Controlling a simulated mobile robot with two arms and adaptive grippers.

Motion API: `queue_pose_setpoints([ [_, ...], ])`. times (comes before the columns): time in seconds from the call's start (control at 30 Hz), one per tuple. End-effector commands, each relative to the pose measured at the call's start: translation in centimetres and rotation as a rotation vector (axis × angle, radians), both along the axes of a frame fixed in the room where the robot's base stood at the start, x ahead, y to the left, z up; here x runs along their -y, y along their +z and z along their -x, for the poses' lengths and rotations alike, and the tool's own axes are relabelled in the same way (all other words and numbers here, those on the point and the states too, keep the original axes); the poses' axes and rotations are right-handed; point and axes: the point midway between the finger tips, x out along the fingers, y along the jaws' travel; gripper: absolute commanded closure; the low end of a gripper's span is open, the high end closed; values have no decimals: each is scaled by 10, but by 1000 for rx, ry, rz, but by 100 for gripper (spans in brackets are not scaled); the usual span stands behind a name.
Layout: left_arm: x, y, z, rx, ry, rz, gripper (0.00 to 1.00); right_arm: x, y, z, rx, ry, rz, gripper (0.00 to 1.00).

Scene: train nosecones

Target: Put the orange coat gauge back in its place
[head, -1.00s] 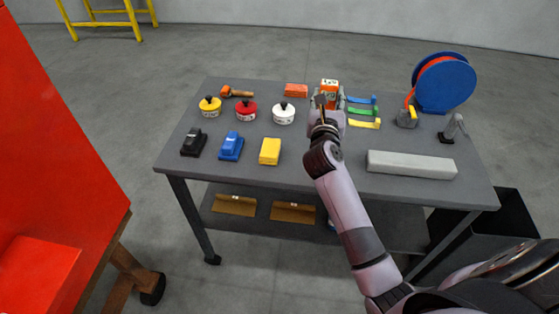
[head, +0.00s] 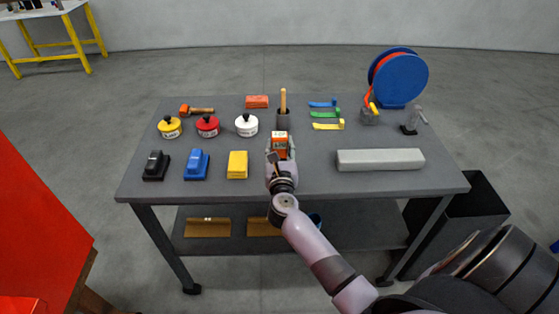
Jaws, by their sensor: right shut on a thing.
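The orange coat gauge (head: 280,142), a small orange box with a white label on its face, is held upright in my right gripper (head: 280,152). The gripper is shut on it, over the middle of the grey table (head: 300,182). Whether the gauge touches the tabletop I cannot tell. My left gripper is not in view.
A white pot (head: 246,126) and yellow block (head: 237,165) are left; colored scrapers (head: 327,125) and a long grey block (head: 380,160) are right. An orange block (head: 257,102) lies behind.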

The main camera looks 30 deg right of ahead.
Motion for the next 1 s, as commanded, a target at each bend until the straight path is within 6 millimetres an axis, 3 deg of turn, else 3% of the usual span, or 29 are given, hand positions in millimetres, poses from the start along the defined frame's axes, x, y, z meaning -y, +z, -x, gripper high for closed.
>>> queue_pose_setpoints([
  [0.27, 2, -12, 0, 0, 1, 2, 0, 0, -39, 0, -2, 0, 2, 94],
  [0.73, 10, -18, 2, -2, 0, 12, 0, 0, -47, 0, 1, -1, 0, 94],
  [0.77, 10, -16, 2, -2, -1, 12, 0, 0, -45, 0, 0, -1, 0, 60],
  [1.0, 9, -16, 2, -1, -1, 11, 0, 0, -45, 0, -1, 0, -1, 44],
])
